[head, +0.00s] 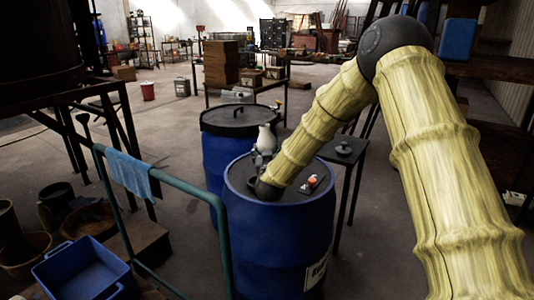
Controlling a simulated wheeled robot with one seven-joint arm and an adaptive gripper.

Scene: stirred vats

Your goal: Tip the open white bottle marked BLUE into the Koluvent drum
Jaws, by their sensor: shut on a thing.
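A blue drum (270,245) with a dark top stands in the middle, with a partly cut-off white label (316,272) low on its right side. My arm reaches over its top. The dark end of my arm, with my gripper (258,172), is low over the back left of the top. A small white bottle (266,139) shows just above it, roughly upright, and my gripper appears shut on it. The fingers are small and dark, partly hidden by my arm. The bottle's marking and mouth cannot be made out.
Small fittings with an orange cap (313,181) sit on the drum top. A second blue drum (213,150) stands behind left. A green rail (180,185) with a blue cloth (128,174) runs along the left. A dark stand (345,160) is at the right.

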